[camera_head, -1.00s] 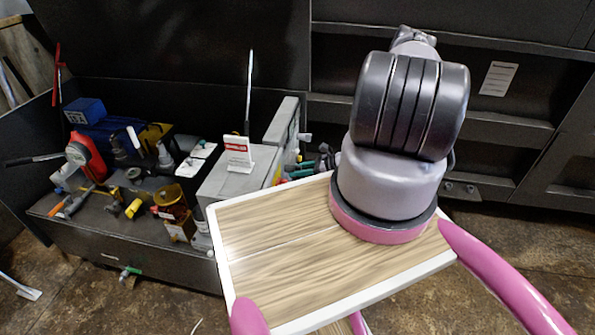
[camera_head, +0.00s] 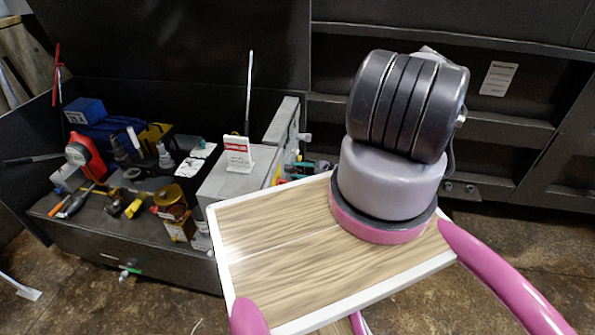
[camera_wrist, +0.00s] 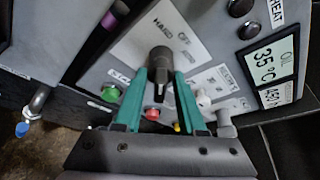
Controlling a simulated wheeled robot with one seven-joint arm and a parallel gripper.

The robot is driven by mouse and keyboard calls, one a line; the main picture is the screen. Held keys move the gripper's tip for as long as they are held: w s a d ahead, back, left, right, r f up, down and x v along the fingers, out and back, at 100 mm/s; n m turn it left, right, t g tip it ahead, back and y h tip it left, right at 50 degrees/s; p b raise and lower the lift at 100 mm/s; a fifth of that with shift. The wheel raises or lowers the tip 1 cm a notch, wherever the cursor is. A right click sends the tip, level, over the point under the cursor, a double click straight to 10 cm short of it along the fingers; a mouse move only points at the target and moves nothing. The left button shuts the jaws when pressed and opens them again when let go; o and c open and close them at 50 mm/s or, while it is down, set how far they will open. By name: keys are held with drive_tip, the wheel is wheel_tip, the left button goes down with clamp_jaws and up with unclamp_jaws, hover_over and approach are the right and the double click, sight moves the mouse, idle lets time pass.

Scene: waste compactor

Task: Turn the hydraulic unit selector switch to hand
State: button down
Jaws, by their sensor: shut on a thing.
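The selector switch (camera_wrist: 160,61) is a black knob on a light plate in the wrist view. "HAND" is printed above it to the left and "OFF" above it to the right. My gripper (camera_wrist: 160,86) has its two teal fingers on either side of the knob and is shut on it. The knob's lower part lies between the fingers, and its exact pointing direction is hard to tell. In the head view the grey control box (camera_head: 222,186) stands left of my arm. My gripper and the switch are hidden there.
A green button (camera_wrist: 110,94), a red button (camera_wrist: 152,114) and a display reading 35 °C (camera_wrist: 267,63) are close around the switch. Black knobs sit at the upper right.

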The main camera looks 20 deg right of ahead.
idle(0.4)
drive_tip(key=c, duration=0.9)
unclamp_jaws()
drive_tip(key=shift+o, duration=0.2)
drive_tip(key=v, duration=1)
drive_tip(key=shift+s+d, duration=0.2)
drive_tip(key=shift+s, duration=0.15)
